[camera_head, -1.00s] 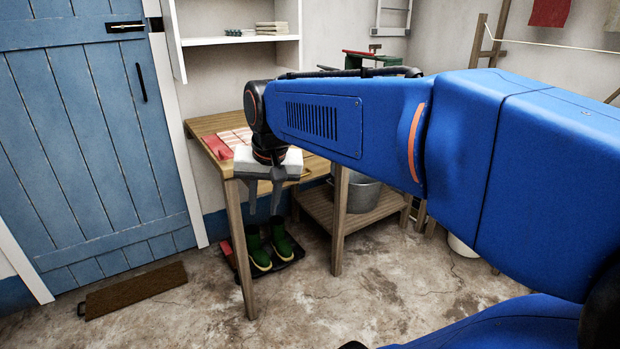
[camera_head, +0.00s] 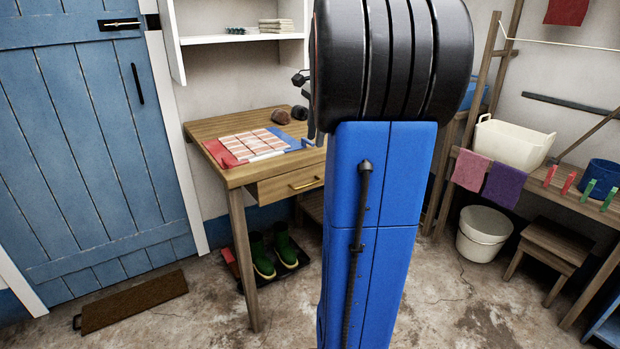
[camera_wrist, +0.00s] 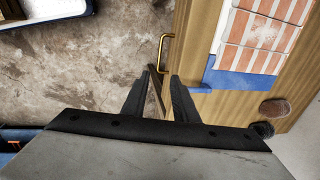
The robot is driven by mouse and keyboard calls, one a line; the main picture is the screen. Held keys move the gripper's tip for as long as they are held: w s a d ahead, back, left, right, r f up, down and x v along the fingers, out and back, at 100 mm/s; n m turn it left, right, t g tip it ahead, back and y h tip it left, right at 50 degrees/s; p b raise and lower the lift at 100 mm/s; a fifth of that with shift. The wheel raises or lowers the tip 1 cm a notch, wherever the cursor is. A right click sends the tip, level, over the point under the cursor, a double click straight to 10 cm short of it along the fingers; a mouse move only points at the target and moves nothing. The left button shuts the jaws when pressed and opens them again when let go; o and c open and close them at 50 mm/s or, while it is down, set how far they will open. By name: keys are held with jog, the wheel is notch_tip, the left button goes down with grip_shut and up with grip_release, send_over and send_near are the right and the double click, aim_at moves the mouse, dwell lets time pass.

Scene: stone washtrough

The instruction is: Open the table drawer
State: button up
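The wooden table (camera_head: 215,130) stands against the back wall. Its drawer (camera_head: 270,190) looks shut, with the front under the tabletop edge. A brass bar handle (camera_head: 307,183) is on the drawer front. In the wrist view the handle (camera_wrist: 163,50) stands out from the table edge, just ahead of my gripper (camera_wrist: 160,78). The two dark fingers are apart with nothing between them, and the handle is beyond the tips. I cannot tell the height between them. In the head view my arm hides most of the gripper and the drawer's right part.
Green boots (camera_head: 262,255) stand on a tray below. A doormat (camera_head: 130,300) lies by the blue door (camera_head: 95,150). A white bucket (camera_head: 483,235) and stool (camera_head: 548,250) are at right.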

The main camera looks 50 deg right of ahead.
send_near(311, 177)
jog(key=a+f, duration=0.1)
jog(key=f, duration=0.1)
jog(key=s+a+f, duration=0.1)
jog(key=f, duration=0.1)
jog(key=a+f, duration=0.1)
jog(key=f, duration=0.2)
jog(key=shift+s+a, duration=0.2)
jog(key=shift+a, duration=0.05)
grip_shut()
dwell(1.2)
